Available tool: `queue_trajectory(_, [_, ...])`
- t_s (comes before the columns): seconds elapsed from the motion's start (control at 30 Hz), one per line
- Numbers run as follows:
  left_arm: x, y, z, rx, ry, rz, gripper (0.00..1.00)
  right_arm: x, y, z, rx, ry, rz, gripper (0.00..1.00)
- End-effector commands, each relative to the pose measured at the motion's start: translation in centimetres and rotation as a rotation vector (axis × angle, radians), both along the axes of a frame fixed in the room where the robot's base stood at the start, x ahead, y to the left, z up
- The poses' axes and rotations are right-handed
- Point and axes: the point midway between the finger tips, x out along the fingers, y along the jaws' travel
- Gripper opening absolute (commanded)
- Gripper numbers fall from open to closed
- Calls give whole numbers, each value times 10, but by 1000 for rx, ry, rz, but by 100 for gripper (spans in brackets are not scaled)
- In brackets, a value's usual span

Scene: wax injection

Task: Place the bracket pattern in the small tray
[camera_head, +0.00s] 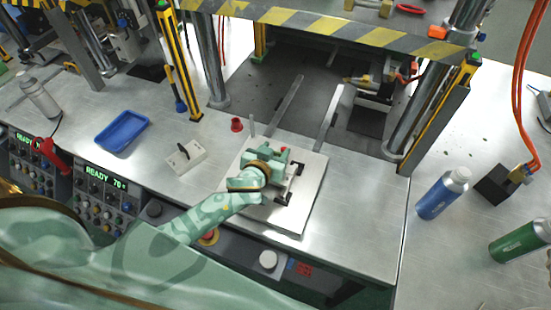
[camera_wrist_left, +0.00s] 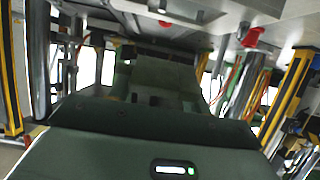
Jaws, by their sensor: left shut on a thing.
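A blue tray (camera_head: 122,132) lies at the left of the metal worktop, and it looks empty. My left gripper (camera_head: 289,171) reaches over a light metal plate (camera_head: 308,206) in front of the press. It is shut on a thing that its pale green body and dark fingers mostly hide. I cannot make out the bracket pattern for sure. In the left wrist view a grey block-like shape (camera_wrist_left: 165,78) shows beyond the dark gripper housing, too unclear to name. My right gripper is not in view.
A red cup (camera_head: 237,125) and a thin upright pin stand behind the plate. A small pale block (camera_head: 183,157) with a dark handle lies between tray and plate. Press columns (camera_head: 217,60) rise behind. A blue bottle (camera_head: 443,194) stands at right.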

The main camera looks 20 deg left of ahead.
Motion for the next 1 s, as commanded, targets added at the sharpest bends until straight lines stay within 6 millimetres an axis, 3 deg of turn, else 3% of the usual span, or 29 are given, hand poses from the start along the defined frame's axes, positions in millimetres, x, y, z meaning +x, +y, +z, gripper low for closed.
queue_trajectory(0.17, [14,4,-19,3,-1,0,26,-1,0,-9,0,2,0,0])
queue_trajectory(0.3, [13,3,-40,0,2,0,26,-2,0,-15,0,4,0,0])
queue_trajectory(0.7, [13,3,-46,-1,0,-1,26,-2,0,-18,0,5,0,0])
queue_trajectory(0.73, [13,3,-45,-1,0,-1,54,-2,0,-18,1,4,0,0])
queue_trajectory(0.8, [13,3,-44,-1,0,-1,70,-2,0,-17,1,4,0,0])
queue_trajectory(1.0, [13,3,-44,-1,0,-1,70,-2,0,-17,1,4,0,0])
